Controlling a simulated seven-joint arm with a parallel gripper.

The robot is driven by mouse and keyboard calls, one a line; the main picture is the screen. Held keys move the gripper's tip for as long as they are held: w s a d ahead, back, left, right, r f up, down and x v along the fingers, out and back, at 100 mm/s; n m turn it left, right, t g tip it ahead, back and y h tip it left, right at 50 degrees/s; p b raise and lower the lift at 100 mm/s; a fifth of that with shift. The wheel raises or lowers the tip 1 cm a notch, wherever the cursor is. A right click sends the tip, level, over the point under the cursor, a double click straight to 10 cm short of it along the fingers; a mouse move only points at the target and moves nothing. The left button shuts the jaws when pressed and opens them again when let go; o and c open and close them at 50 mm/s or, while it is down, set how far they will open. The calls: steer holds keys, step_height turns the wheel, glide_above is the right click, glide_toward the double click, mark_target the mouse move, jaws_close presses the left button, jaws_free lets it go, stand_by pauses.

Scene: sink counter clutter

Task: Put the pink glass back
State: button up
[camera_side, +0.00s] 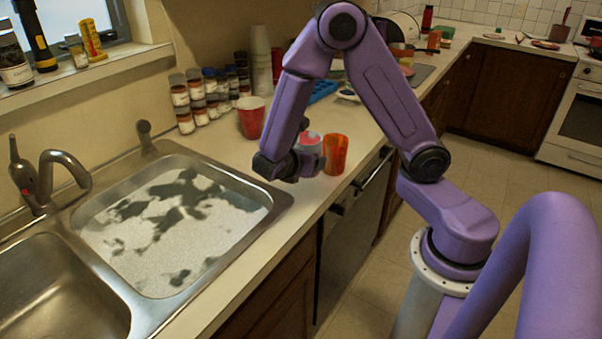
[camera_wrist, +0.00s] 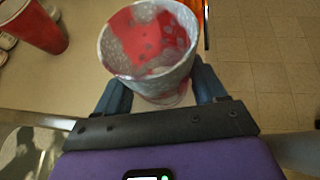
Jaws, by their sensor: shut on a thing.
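The pink glass (camera_side: 310,141) shows in the side view at the end of my arm, beside an orange glass (camera_side: 335,154). In the wrist view the pink glass (camera_wrist: 150,50) has a pale spotted rim and a red, spotted inside. My gripper (camera_wrist: 158,88) is shut on it, with one blue finger on each side. In the side view my gripper (camera_side: 296,163) is partly hidden by my arm and the glass. The glass looks upright over the counter near its front edge. I cannot tell whether its base touches the counter.
A red cup (camera_side: 251,117) stands on the counter left of my arm and also shows in the wrist view (camera_wrist: 38,27). Several spice jars (camera_side: 200,105) and stacked white cups (camera_side: 261,62) stand behind. The sink (camera_side: 170,220) with cloudy water lies to the left.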

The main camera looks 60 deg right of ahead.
steer(key=shift+w+d+f, duration=0.1)
steer(key=shift+w+f, duration=0.45)
steer(key=shift+f, duration=0.15)
steer(key=shift+w+f, duration=0.15)
steer(key=shift+f, duration=1.5)
steer(key=shift+f, duration=0.15)
steer(key=o, duration=1.3)
